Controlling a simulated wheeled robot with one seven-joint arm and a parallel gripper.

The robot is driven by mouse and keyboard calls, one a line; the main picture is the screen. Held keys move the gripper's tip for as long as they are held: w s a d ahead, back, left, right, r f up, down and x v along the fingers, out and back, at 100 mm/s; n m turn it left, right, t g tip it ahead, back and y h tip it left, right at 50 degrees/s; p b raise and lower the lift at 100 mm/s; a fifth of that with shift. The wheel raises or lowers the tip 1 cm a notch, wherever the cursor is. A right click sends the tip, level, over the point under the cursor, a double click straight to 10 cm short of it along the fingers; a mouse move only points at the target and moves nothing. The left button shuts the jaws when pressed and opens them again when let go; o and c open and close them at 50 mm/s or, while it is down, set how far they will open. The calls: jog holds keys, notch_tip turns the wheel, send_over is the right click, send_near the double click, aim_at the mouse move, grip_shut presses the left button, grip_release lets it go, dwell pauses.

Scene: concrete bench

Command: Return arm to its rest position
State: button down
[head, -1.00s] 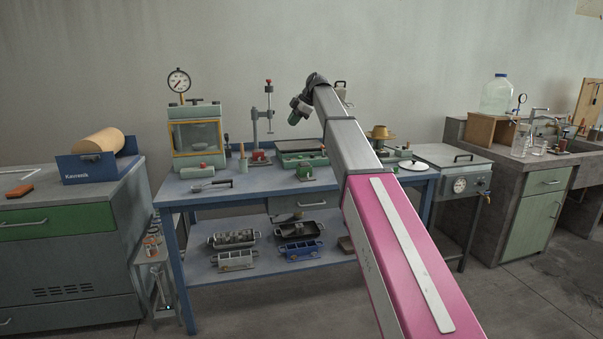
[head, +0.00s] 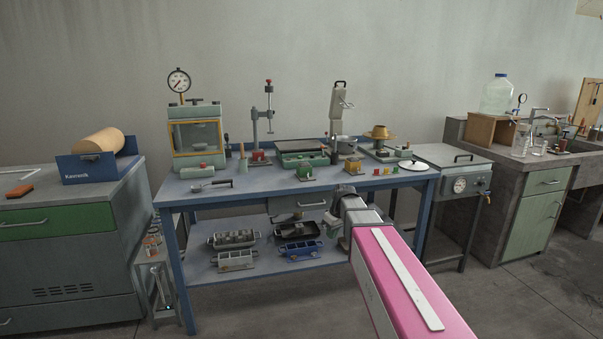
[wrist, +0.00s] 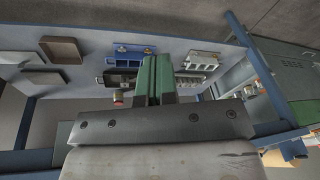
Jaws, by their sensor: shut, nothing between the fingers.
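My arm (head: 400,285) shows in the head view at the lower right, drawn back and low in front of the blue bench (head: 250,198). Behind the fingertips are the bench's lower shelf (wrist: 85,25) and a blue mould (wrist: 132,53). The wrist view is turned, so the shelf appears across the top.
The bench top holds a pressure chamber (head: 196,140), a red-knobbed stand (head: 268,115) and a white lid (head: 413,165). A grey cabinet (head: 70,260) stands at left, a hotbox with a dial (head: 458,180) at right. Floor (head: 540,290) shows free at lower right.

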jog(key=s+d+f+m+h, duration=0.1)
jog(key=s+d+f+m, duration=0.2)
jog(key=s+f, duration=0.3)
jog(key=s+d+f+m+g+h, duration=0.1)
jog(key=s+d+f+m, duration=0.3)
jog(key=s, duration=1)
notch_tip(320, 180, down, 3)
jog(key=shift+d+r+m, duration=0.1)
jog(key=shift+d+m, duration=0.05)
jog(key=shift+m, duration=0.25)
jog(key=shift+w, duration=0.1)
